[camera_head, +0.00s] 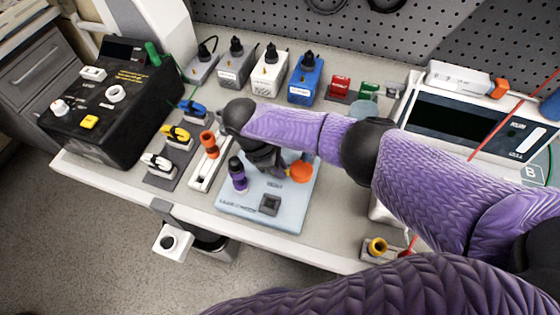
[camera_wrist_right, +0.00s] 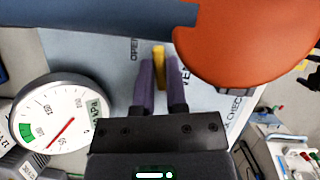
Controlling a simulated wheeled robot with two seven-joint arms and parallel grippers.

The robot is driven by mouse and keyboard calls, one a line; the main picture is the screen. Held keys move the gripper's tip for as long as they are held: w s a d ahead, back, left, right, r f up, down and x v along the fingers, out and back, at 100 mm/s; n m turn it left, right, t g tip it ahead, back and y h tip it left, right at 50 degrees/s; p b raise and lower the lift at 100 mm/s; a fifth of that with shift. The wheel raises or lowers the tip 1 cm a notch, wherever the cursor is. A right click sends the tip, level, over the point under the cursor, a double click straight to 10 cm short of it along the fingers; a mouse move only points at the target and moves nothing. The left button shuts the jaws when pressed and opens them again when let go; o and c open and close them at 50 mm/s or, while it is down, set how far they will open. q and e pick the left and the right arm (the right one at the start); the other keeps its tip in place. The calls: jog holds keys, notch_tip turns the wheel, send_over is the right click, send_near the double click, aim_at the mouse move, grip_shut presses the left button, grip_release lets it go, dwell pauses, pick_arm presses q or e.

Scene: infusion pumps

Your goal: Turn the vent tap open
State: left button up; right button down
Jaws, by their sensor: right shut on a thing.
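A yellow tap handle (camera_wrist_right: 158,55) shows in the right wrist view above a light blue board, with printed letters beside it that start "VE" and "OPEN". My right gripper (camera_wrist_right: 161,85) has its two purple fingers shut on the handle, one on each side. In the head view my arm and gripper hide the tap, over the light blue board (camera_head: 285,215). A large orange disc (camera_wrist_right: 245,40) is close to the fingers on the right and shows as a small orange piece (camera_head: 301,172) in the head view. My left gripper is not in view.
A round dial gauge (camera_wrist_right: 55,115) stands left of the fingers. A black box (camera_head: 105,105), several pump-like boxes such as the blue one (camera_head: 305,80), and a white monitor (camera_head: 470,115) surround the board.

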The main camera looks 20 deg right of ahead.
jog(key=n+p, duration=0.1)
jog(key=n, duration=0.1)
jog(key=n+t+p, duration=0.1)
jog(key=n, duration=0.1)
jog(key=shift+r+t+p, duration=0.15)
jog(key=shift+t+p, duration=0.15)
jog(key=shift+p, duration=0.05)
jog(key=shift+n+t+p, duration=0.4)
jog(key=shift+n+p, duration=0.3)
jog(key=shift+n, duration=0.4)
jog(key=c, duration=0.7)
grip_release()
jog(key=shift+o, duration=0.2)
